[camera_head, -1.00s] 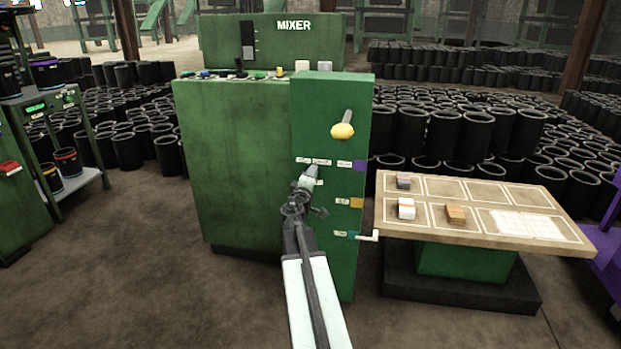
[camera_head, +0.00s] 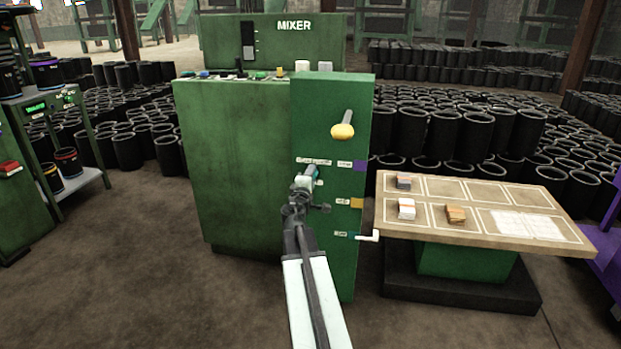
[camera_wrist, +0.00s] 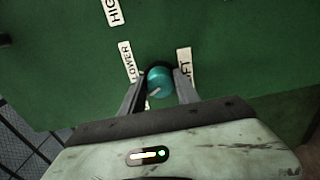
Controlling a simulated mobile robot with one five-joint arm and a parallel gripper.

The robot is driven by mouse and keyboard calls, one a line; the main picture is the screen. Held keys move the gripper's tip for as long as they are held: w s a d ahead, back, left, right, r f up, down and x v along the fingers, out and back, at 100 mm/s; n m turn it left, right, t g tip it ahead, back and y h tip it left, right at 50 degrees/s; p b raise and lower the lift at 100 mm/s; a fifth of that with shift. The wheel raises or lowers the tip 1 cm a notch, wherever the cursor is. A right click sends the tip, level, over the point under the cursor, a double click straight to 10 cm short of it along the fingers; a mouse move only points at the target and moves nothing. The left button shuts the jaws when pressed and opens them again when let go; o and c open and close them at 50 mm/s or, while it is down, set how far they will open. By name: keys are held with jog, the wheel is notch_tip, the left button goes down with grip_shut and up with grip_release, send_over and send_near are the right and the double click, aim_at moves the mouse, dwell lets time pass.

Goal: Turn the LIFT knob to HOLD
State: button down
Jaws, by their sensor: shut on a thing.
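The LIFT knob (camera_wrist: 160,80) is a small round teal knob with a pale pointer mark on the green panel. My gripper (camera_wrist: 157,88) is shut on it, one finger on each side. In the wrist view the mark points to the lower left. A LIFT label (camera_wrist: 185,69), partly covered by a finger, is right of the knob. A LOWER label (camera_wrist: 128,60) is to its left, and a cut-off label starting HIG (camera_wrist: 113,11) lies farther up. I cannot read HOLD anywhere. In the head view my gripper (camera_head: 307,179) meets the narrow green panel (camera_head: 333,270), and the knob (camera_head: 312,174) is partly hidden.
A yellow-knobbed lever (camera_head: 343,131) stands out above my gripper. A wooden table (camera_head: 478,237) with small stacks is to the right. The floor at left is open.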

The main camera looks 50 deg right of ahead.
jog(key=c, duration=0.9)
grip_release()
jog(key=shift+d, duration=0.15)
jog(key=v, duration=0.8)
jog(key=shift+w, duration=0.1)
